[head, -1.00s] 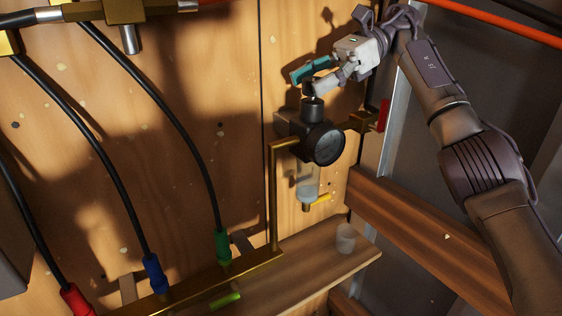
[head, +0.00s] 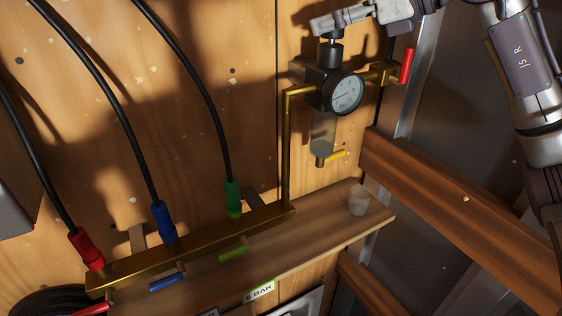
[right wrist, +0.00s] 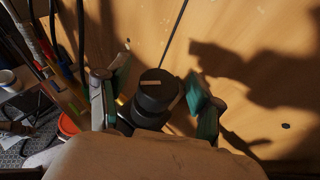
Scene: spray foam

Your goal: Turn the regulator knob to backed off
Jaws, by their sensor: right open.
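The regulator knob (head: 331,54) is a dark round cap on top of the regulator, above its round gauge (head: 343,93). In the right wrist view the knob (right wrist: 157,88) shows a pale line across its top. My right gripper (head: 338,19) is at the top edge of the head view, just above the knob and partly cut off. In the right wrist view its teal-padded fingers are open, one on either side of the knob, with gaps visible. The gauge reading is too small to tell. My left gripper is not in view.
A brass pipe (head: 287,150) runs down from the regulator to a manifold with red, blue and green hose fittings. A red lever (head: 406,66) sits right of the gauge. A clear cup (head: 359,201) stands on the wooden shelf (head: 325,222). A wooden beam (head: 450,195) crosses at right.

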